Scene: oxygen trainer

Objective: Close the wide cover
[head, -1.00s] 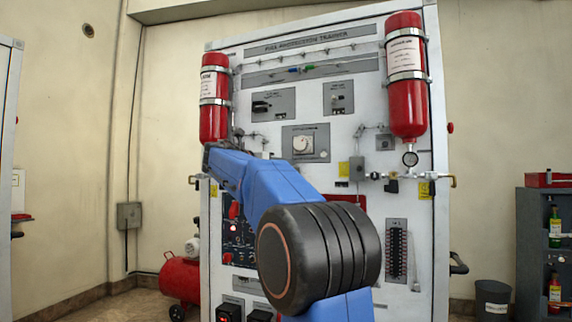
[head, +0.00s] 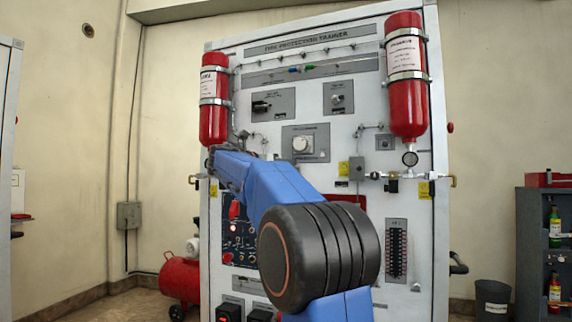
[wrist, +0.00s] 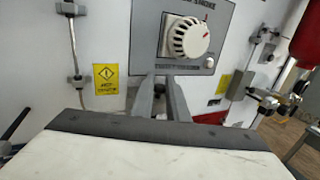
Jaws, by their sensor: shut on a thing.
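My gripper (wrist: 160,82) shows in the wrist view, its two grey fingers reaching from its pale body toward the panel, just below the dial plate. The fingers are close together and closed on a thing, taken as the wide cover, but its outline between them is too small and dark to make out. A red piece (wrist: 212,117) shows low beside the right finger, partly hidden by the gripper body. A red piece (head: 350,199) also shows on the panel in the head view; I cannot tell whether it is the cover. My arm hides the gripper in the head view.
The trainer panel (head: 300,95) carries a dial (head: 302,145) above the gripper area. Red cylinders (head: 213,100) and (head: 405,80) hang on both sides. Red switch guards (head: 234,210) sit left of my arm. A yellow label (wrist: 106,79) is left of the fingers.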

